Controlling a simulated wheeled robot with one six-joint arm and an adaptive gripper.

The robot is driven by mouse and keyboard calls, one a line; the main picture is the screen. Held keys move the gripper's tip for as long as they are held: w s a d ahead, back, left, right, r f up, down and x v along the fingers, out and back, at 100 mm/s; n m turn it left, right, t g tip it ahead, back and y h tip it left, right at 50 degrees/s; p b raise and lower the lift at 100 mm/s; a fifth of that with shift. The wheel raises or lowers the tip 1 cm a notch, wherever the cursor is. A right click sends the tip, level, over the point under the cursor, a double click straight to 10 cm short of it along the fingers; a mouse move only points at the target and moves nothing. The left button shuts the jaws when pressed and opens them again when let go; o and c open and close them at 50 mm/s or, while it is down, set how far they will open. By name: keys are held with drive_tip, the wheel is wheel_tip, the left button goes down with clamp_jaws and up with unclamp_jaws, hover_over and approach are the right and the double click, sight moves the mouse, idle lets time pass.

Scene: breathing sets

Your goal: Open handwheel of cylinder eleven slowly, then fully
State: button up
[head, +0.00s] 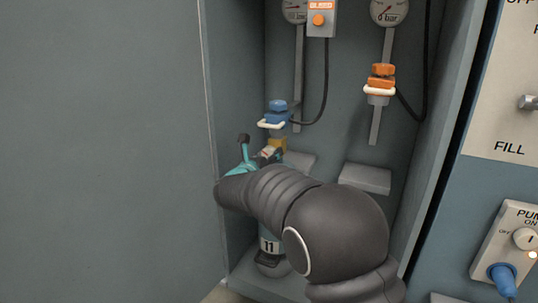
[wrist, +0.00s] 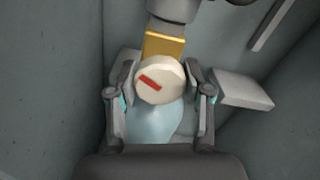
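Cylinder eleven (head: 268,246), pale blue with an "11" label, stands in the left of the cabinet, largely hidden behind my arm. Its handwheel (wrist: 158,80) is a round cream knob with a red mark, centred in the wrist view. The mark slants down to the right. A brass block (wrist: 164,45) sits just beyond the wheel. My gripper (wrist: 160,72) is open, one finger on each side of the handwheel. Narrow gaps seem to show, but contact is hard to tell. In the head view my gripper (head: 257,158) is at the cylinder's top, partly hidden by my wrist.
A blue connector (head: 277,115) with a white loop is above the cylinder. An orange connector (head: 380,80) hangs at the right, over an empty grey ledge (head: 365,178). The cabinet's left wall (head: 230,110) is close to my gripper. A pump panel (head: 510,245) is outside, right.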

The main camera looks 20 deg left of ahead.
drive_tip(key=c, duration=0.4)
drive_tip(key=shift+o, duration=0.2)
